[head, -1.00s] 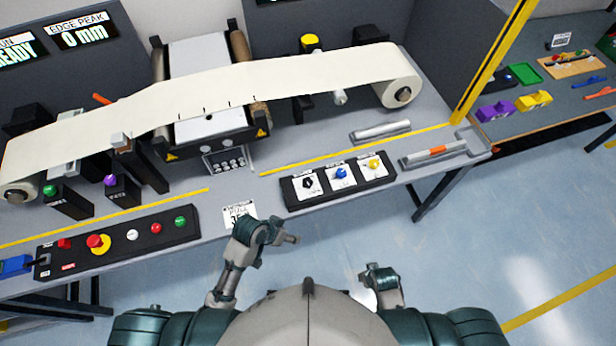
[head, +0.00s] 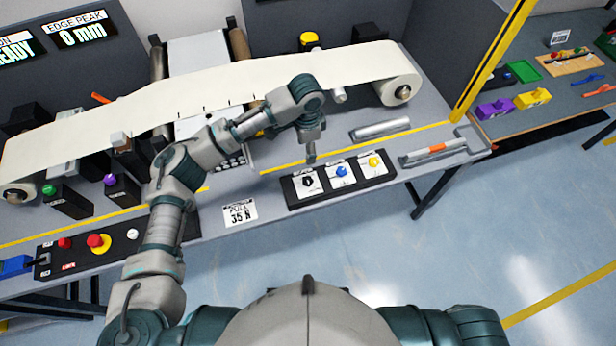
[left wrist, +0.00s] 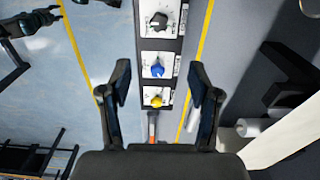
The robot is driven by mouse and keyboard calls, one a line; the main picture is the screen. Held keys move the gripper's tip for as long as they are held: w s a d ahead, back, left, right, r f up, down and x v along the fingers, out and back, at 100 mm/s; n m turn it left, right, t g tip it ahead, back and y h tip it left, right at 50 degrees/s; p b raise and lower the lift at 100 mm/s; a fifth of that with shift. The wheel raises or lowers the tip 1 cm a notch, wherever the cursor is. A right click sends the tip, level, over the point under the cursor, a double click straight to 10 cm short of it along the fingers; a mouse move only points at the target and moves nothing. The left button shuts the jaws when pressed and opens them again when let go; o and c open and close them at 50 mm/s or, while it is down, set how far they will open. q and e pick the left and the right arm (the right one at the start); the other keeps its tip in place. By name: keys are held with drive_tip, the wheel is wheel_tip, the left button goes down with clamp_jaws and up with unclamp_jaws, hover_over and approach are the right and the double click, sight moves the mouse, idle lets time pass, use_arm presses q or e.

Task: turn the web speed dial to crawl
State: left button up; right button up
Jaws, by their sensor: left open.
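A black panel (head: 291,194) on the bench's front edge carries a black dial (head: 308,182), a blue dial (head: 341,170) and a yellow dial (head: 373,161), each on a white plate. Their lettering is too small to read, so I cannot tell by label which is web speed. My left gripper (head: 311,156) points down just above and behind the black dial, apart from it. In the left wrist view the left gripper (left wrist: 160,72) is open and empty, with the black dial (left wrist: 158,22) ahead. A dark jointed part at upper left there may be my right gripper (left wrist: 42,17); its jaws are unclear.
A paper web (head: 200,92) runs across the machine behind my left arm. A silver roller (head: 380,129) and an orange-banded bar (head: 436,151) lie right of the panel. A button box (head: 75,258) is at left. A "PULL 35 N" card (head: 239,211) is left of the dials.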

sight(308, 180)
use_arm(q)
wheel_tip(308, 180, down, 16)
drive_tip(key=shift+d+f, duration=0.1)
drive_tip(key=shift+d, duration=0.05)
drive_tip(key=shift+f, duration=0.55)
drive_tip(key=c, duration=1.2)
